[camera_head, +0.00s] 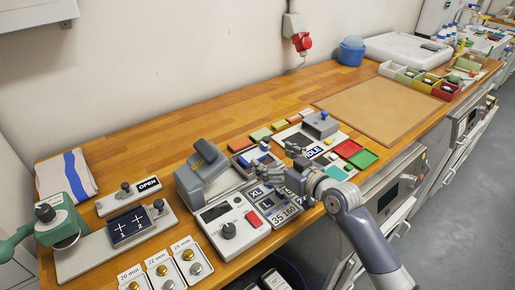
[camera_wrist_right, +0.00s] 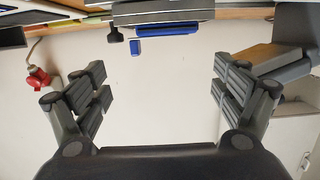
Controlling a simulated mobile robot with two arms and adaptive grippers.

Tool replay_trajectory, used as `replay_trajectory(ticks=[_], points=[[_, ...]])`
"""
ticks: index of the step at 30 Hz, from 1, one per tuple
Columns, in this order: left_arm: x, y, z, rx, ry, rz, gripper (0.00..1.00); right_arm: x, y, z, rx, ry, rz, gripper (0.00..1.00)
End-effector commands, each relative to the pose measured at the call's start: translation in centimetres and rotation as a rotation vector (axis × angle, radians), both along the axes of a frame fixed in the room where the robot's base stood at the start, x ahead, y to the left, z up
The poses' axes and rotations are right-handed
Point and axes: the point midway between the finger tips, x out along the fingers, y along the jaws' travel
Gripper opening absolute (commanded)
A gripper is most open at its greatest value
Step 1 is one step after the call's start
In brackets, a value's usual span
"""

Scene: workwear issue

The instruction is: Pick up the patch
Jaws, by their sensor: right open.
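My right gripper (camera_head: 283,177) is open over the middle of the wooden bench, above dark plates with white size marks such as XL. In the right wrist view the two fingers of the right gripper (camera_wrist_right: 160,92) stand wide apart with nothing between them. Several small flat coloured pieces (camera_head: 262,134) lie in a row behind the gripper, and red and green flat trays (camera_head: 363,158) lie to its right. I cannot tell which piece is the patch. Part of the area under the hand is hidden by it. My left gripper is not in view.
A grey press (camera_head: 203,165) and a control box with a red button (camera_head: 233,225) stand left of the hand. A green press (camera_head: 60,222), a folded cloth (camera_head: 66,176) and button boxes (camera_head: 165,270) are farther left. A tan mat (camera_head: 383,108) is clear at right.

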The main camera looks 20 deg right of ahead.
Motion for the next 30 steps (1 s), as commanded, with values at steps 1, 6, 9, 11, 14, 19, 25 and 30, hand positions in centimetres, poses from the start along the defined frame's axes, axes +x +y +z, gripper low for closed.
replay_trajectory(ticks=[1,6,9,11,14,19,25,30], points=[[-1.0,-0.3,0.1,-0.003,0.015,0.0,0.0,0.6,0.2,0.0,0.001,-0.001,0.0,0.9],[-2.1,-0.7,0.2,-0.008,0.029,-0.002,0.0,1.5,0.6,-0.3,0.001,0.0,0.001,0.9],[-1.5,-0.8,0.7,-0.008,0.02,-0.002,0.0,2.5,0.9,-0.4,0.003,0.002,0.0,0.9],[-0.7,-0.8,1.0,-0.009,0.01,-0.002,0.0,3.3,1.1,-0.6,0.003,0.002,0.0,0.9],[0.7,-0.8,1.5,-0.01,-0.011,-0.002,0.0,4.5,1.5,-1.0,0.002,0.001,0.0,0.9],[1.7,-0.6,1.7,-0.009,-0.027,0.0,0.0,5.8,2.0,-1.4,0.001,0.0,0.001,0.9],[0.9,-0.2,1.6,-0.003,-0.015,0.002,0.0,6.0,2.1,-1.6,-0.001,0.001,0.001,0.9],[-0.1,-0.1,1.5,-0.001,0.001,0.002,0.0,6.0,2.0,-1.5,-0.001,0.001,0.001,0.75]])
